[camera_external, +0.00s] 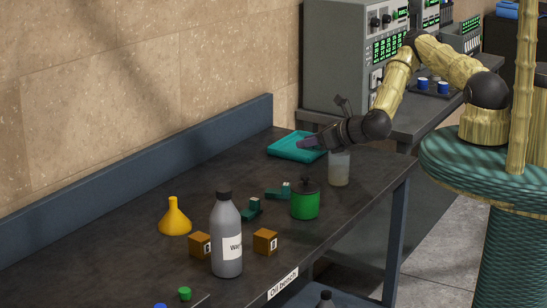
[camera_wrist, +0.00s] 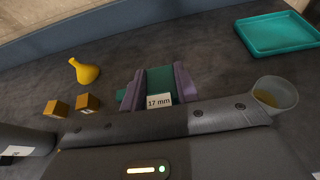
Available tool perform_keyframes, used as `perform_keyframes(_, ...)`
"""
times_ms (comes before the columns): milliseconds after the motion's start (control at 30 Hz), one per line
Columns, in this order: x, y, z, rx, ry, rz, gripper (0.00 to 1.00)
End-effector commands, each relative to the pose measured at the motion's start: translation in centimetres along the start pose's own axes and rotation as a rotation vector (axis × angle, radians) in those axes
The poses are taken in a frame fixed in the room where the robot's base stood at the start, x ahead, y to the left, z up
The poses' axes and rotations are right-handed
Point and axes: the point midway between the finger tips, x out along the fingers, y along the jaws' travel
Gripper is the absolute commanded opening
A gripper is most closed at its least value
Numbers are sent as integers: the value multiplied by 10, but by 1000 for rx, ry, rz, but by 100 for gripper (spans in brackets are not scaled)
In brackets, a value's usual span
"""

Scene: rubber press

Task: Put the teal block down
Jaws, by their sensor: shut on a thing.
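My gripper (camera_external: 308,143) is raised above the far part of the bench, in front of the teal tray in the external view. In the wrist view, my gripper (camera_wrist: 158,82) has its purple fingers shut on a teal block (camera_wrist: 160,80) with a white "17 mm" label. The held block is mostly hidden in the external view. Two dark green-teal stepped blocks with pale tops lie on the bench, one (camera_external: 279,191) near the green pot and one (camera_external: 252,208) nearer the bottle. A teal bit (camera_wrist: 122,95) shows left of my fingers.
The teal tray (camera_external: 284,151) looks empty in the wrist view (camera_wrist: 280,48). A clear beaker (camera_external: 339,170), green pot (camera_external: 305,204), grey bottle (camera_external: 227,250), yellow funnel (camera_external: 174,217) and two orange-brown cubes (camera_external: 199,244) (camera_external: 265,241) stand on the bench. Bare bench lies between funnel and tray.

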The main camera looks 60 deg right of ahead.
Motion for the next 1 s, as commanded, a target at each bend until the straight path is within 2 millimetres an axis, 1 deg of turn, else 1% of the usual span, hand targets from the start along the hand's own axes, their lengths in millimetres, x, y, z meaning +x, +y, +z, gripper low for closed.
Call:
perform_keyframes(33, -7, -1, 19, -2, -8, 0, 3)
perform_keyframes(133, -20, -1, 48, -4, -8, 0, 3)
perform_keyframes(200, -25, -1, 62, -3, -7, -1, 3)
perform_keyframes(400, -38, -1, 92, -2, -4, -1, 3)
perform_keyframes(700, -52, 0, 126, -2, -4, -2, 3)
perform_keyframes(867, -32, -10, 105, 18, 1, -46, 3)
perform_keyframes(1000, -15, -23, 88, 39, 1, -98, 3)
